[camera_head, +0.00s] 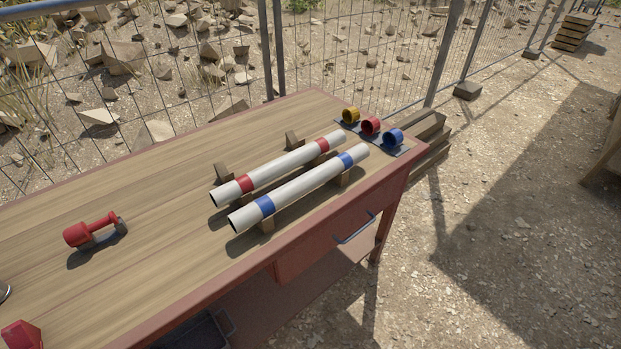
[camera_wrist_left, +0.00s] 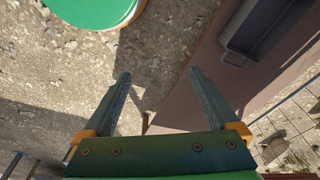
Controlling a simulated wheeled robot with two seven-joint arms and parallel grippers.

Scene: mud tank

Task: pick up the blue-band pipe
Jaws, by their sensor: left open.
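The blue-band pipe (camera_head: 305,188) is a white tube with a blue band near each end. It lies on wooden rests on the workbench, along its front right side in the head view. My left gripper (camera_wrist_left: 161,73) shows only in the left wrist view, open and with nothing between its fingers. It is away from the pipe, over ground and beside a reddish-brown surface. The pipe does not show in the left wrist view. My right gripper is in neither view.
A red-band pipe (camera_head: 285,168) lies parallel, just behind the blue-band pipe. Yellow (camera_head: 350,115), red (camera_head: 370,125) and blue (camera_head: 392,137) rings stand beyond the far ends. A red tool (camera_head: 92,230) lies left on the workbench (camera_head: 150,195). A wire fence runs behind.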

